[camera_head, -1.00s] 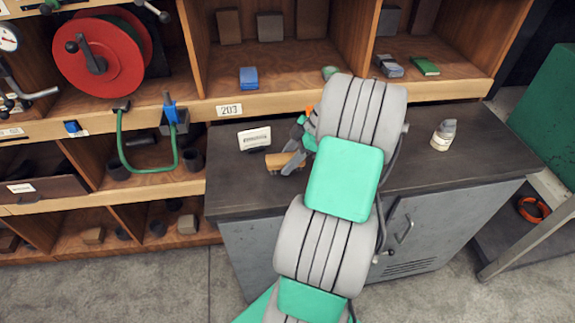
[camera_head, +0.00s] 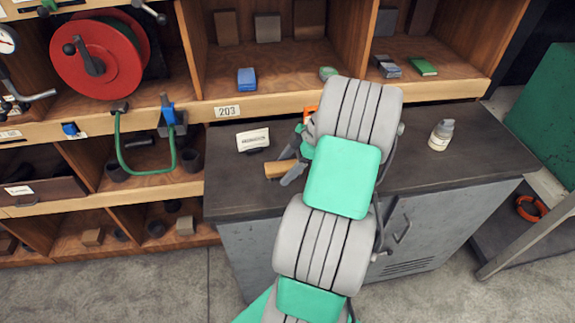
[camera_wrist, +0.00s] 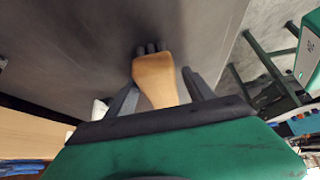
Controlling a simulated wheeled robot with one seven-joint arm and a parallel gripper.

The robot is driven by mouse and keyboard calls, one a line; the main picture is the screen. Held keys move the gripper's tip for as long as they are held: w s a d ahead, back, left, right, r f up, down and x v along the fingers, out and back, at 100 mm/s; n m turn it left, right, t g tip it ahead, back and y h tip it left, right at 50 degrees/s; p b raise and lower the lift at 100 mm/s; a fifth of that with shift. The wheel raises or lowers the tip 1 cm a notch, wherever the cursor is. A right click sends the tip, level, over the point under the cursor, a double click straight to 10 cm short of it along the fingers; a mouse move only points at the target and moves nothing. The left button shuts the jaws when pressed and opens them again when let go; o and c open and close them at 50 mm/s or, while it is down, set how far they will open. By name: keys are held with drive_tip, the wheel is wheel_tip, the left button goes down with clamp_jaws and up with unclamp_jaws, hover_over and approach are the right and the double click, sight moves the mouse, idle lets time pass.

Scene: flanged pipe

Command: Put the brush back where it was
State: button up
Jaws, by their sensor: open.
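The brush (camera_head: 281,169) shows as a pale wooden handle at the left side of my arm, over the dark cabinet top. In the wrist view its wooden handle (camera_wrist: 155,79) lies between my two fingers, with dark tufts at its far end. My gripper (camera_head: 291,166) is open around the handle. In the wrist view the fingers of my gripper (camera_wrist: 160,82) stand one on each side, with a visible gap on the right. Whether the brush rests on the surface is hard to tell. My arm hides part of the worktop behind it.
A small white sign (camera_head: 253,139) stands left of the brush. A white bottle (camera_head: 441,135) stands at the right of the dark worktop (camera_head: 235,195). A shelf with a blue block (camera_head: 247,79) runs behind. The worktop's front left is clear.

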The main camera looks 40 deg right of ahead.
drive_tip(key=p+v, duration=0.2)
drive_tip(key=v, duration=1)
drive_tip(key=w+a+r+m+h, duration=0.1)
drive_tip(key=w+a+r+m, duration=0.15)
drive_tip(key=a, duration=0.45)
drive_tip(key=w+a+r+m, duration=0.1)
drive_tip(key=w+a+r, duration=0.1)
drive_tip(key=w+a, duration=0.35)
drive_tip(key=w+a+r+m+h, duration=0.1)
drive_tip(key=w+a+r, duration=0.1)
drive_tip(key=a, duration=0.6)
drive_tip(key=s+a+f+m+h, duration=0.2)
drive_tip(key=s+a+m, duration=0.4)
drive_tip(key=s+a, duration=0.4)
drive_tip(key=a+h, duration=0.1)
drive_tip(key=a, duration=0.2)
drive_tip(key=shift+s+m+t, duration=0.3)
drive_tip(key=shift+m+t, duration=0.05)
drive_tip(key=shift+t, duration=0.05)
